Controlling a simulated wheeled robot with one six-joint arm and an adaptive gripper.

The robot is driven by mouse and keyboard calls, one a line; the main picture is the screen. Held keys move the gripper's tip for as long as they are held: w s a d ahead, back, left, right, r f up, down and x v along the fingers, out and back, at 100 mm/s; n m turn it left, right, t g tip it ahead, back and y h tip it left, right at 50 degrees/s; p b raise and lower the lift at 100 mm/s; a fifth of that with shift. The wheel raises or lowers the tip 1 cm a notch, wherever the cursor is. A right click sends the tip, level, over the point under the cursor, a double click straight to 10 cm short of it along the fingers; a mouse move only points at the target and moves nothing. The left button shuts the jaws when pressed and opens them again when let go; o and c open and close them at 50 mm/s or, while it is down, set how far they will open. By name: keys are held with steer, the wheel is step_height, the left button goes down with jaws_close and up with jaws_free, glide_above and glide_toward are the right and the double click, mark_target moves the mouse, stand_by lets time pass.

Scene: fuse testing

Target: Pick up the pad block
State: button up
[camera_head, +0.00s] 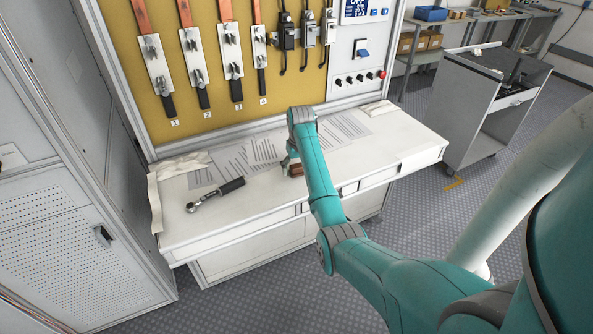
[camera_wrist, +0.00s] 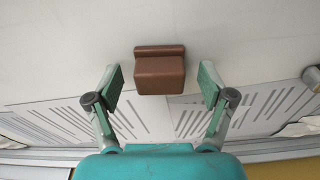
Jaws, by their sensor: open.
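The pad block is a small brown block (camera_wrist: 160,72) with a raised lip along one edge. In the wrist view it sits on the white bench top, centred between the two fingers of my gripper (camera_wrist: 160,88). The fingers are spread wide with a gap on each side of the block, and neither touches it. In the head view the block (camera_head: 296,170) shows beside my gripper (camera_head: 290,163), partly hidden by my arm. I cannot tell the exact height of the fingertips above the bench.
The white bench (camera_head: 240,212) holds printed sheets (camera_head: 265,150) and a torque wrench with a black handle (camera_head: 216,195) left of the block. Crumpled cloths lie at its ends. A yellow fuse panel (camera_head: 195,70) rises behind it. A grey cart (camera_head: 480,105) stands at right.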

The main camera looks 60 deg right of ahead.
mark_target(297, 165)
steer(key=c, duration=1.3)
steer(key=shift+o, duration=0.2)
step_height(297, 165, up, 10)
steer(key=shift+r, duration=0.1)
